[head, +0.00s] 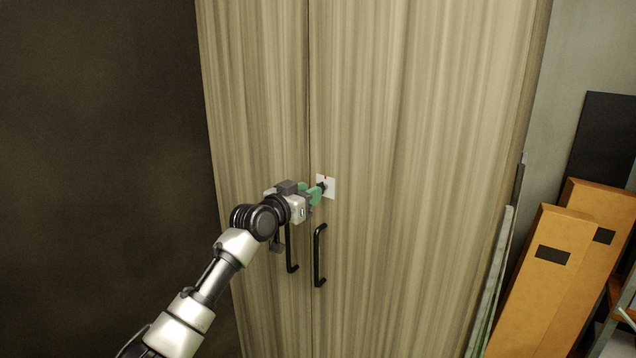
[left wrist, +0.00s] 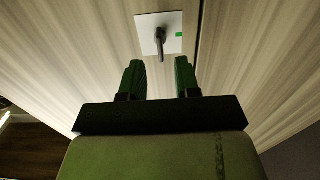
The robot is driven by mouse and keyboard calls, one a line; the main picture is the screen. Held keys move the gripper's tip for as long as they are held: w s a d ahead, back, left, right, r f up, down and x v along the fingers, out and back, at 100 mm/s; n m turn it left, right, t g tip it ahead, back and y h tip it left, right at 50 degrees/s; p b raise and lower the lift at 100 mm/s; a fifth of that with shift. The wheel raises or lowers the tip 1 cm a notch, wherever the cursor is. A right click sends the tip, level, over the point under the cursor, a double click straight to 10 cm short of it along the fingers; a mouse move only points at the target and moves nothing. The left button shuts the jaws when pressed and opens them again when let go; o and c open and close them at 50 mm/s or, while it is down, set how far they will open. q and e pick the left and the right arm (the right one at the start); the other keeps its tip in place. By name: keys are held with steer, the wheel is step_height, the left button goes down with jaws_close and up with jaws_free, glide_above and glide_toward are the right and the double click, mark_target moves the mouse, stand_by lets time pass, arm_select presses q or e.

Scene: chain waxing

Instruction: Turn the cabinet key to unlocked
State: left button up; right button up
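The cabinet (head: 420,120) has a white lock plate (head: 330,188) on its right door, by the seam. A red mark (head: 326,177) shows at the plate's top edge. The left wrist view shows the plate (left wrist: 148,24) with a dark key (left wrist: 160,42) pointing down in the picture and a green mark (left wrist: 179,35) at its right. My left gripper (head: 318,190) has its green fingers close in front of the plate. In the left wrist view the fingers (left wrist: 158,68) are apart with nothing between them; the key lies just beyond their tips. My right gripper is not in view.
Two black door handles, the right one (head: 319,255) and the left one (head: 291,250), stand out just below my left gripper. Orange-brown boxes (head: 540,280) and a dark panel (head: 605,130) lean at the right wall. A dark wall (head: 100,120) is at the left.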

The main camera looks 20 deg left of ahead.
arm_select(q)
steer(key=shift+x, duration=2.1)
steer(key=shift+a, duration=0.1)
steer(key=shift+c, duration=0.5)
jaws_close()
